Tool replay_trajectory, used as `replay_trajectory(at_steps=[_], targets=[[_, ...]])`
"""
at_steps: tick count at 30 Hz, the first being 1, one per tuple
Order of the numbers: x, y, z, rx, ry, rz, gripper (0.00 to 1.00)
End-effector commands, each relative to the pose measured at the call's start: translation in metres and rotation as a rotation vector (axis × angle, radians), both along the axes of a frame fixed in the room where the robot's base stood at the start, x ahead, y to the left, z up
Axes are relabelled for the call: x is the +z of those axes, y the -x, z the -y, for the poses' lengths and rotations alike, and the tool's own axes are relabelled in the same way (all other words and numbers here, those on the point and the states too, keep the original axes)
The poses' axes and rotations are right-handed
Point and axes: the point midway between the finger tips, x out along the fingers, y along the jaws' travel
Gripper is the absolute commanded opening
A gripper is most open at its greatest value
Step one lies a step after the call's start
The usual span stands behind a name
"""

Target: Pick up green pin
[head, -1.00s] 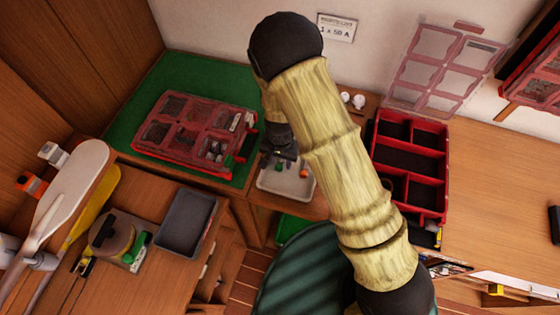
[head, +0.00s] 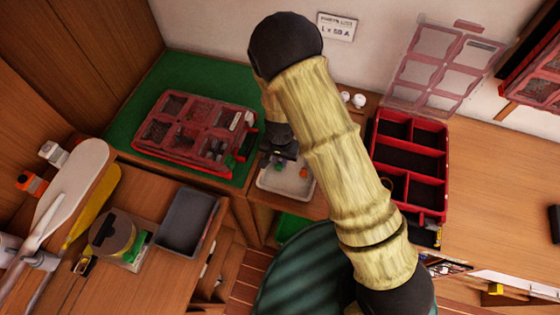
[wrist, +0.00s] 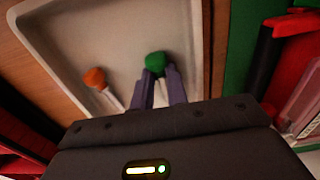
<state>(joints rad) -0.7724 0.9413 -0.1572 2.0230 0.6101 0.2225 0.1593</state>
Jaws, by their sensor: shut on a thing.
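The green pin (wrist: 155,62) shows its round green head between my fingertips in the wrist view, with its lower part hidden by the fingers. My gripper (wrist: 160,80) is shut on it, over the pale tray (wrist: 60,30). An orange-headed pin (wrist: 94,78) with a light shaft lies in the same tray, to the left of my fingers. In the head view my gripper (head: 278,157) is at the tray (head: 270,184), partly hidden by my wrist. I cannot tell whether the green pin is clear of the tray floor.
A closed red case (head: 190,135) lies on the green mat (head: 130,120) to the left. An open red organizer (head: 408,165) stands to the right. A grey bin (head: 187,222) is on the lower left bench. Two white knobs (head: 352,99) sit behind the tray.

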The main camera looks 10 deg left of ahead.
Motion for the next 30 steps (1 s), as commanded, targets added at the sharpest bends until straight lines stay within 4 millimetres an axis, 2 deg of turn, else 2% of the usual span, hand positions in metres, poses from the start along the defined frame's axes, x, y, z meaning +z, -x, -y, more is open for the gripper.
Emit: replay_trajectory(at_steps=[8,11,21,25,30], targets=[[0.011,-0.001,-0.001,0.002,-0.001,0.003,0.0],[0.023,0.0,-0.001,0.002,-0.003,0.003,0.0],[0.083,0.0,-0.001,0.002,-0.003,0.003,0.0],[0.096,0.0,-0.001,0.002,-0.001,0.001,0.0],[0.101,0.0,0.0,0.0,0.0,0.0,0.0]])
